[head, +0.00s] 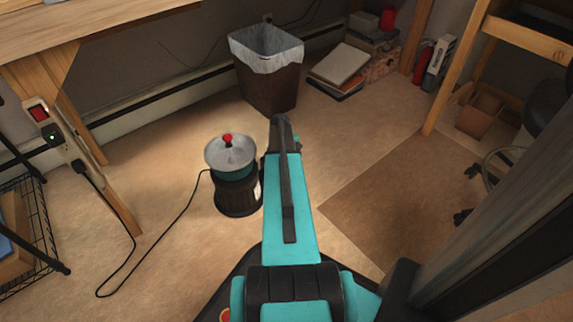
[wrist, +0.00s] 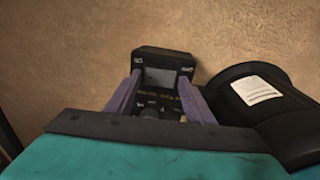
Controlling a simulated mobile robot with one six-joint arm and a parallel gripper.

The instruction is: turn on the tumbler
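The tumbler (head: 232,175) stands upright on the floor left of my arm in the head view. It has a black base, a teal band and a shiny lid with a red knob. In the wrist view a black cylinder with a white label (wrist: 257,91), apparently the tumbler's base, is at the right. A black box with a grey screen and small controls (wrist: 160,76) lies beyond my gripper (wrist: 159,80). The two purple fingers are apart, with the box's lower face showing between them. Contact cannot be told. My arm hides the gripper in the head view.
A power strip (head: 58,140) with a red switch is on the table leg at the left; a black cord runs from it to the tumbler. A lined bin (head: 268,85) stands behind. A wire basket (head: 28,225) is at the left.

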